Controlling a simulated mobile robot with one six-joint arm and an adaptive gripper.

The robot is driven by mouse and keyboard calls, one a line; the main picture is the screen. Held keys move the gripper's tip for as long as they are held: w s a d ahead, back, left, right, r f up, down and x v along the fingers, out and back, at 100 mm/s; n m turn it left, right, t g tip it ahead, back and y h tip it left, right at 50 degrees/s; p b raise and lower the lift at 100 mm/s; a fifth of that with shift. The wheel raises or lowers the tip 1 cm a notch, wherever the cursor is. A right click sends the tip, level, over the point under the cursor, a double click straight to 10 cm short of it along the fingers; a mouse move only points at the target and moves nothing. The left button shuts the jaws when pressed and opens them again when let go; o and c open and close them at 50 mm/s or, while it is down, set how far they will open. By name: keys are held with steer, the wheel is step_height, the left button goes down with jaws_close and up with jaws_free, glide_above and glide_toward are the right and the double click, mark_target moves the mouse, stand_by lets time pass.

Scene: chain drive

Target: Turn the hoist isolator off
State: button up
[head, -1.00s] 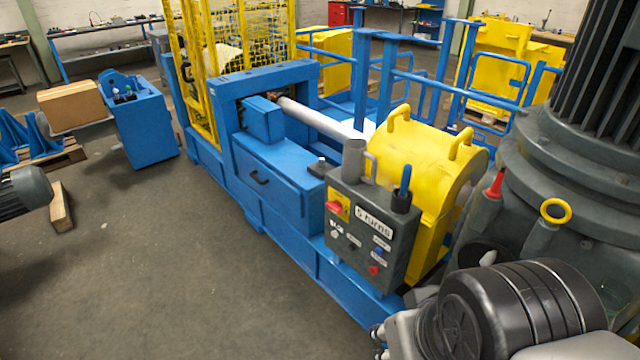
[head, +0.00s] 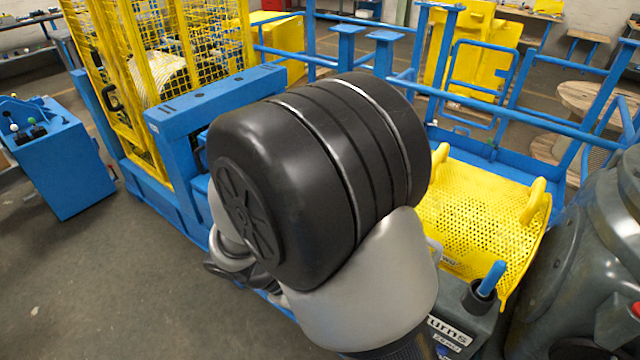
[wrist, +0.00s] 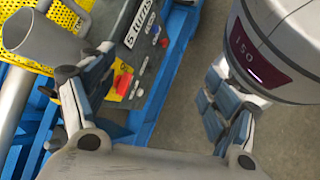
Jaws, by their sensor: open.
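The grey control box (head: 455,335) is at the lower right in the head view, mostly hidden behind my arm. Its front shows in the wrist view (wrist: 150,65), with a "5 turns" label. A red rotary switch (wrist: 123,83) on a yellow plate is on the box, apparently the isolator; my arm hides it in the head view. My gripper (wrist: 157,85) is open and empty. Its left finger overlaps the picture beside the red switch; its right finger is over the floor. I cannot tell whether the left finger touches anything.
A blue-handled tool (head: 488,280) stands in a black holder on the box. A perforated yellow guard (head: 475,205) and blue railings (head: 500,160) lie behind. Open floor (head: 100,290) is at the left.

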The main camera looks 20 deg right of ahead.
step_height(320, 180, down, 24)
steer(key=a+n+t+h+p, duration=0.2)
steer(key=n+t+h+p, duration=0.3)
steer(key=n+t, duration=1)
steer(key=w+d+n+g+b, duration=0.1)
steer(key=w+d+n+b, duration=0.1)
steer(key=w+d, duration=0.8)
steer(key=d+b, duration=0.1)
steer(key=d, duration=0.3)
steer(key=shift+w+d+f+g+b, duration=0.15)
steer(key=shift+w+g+b, duration=0.15)
steer(key=shift+w+b, duration=0.05)
steer(key=shift+c, duration=0.4)
steer(key=c, duration=1)
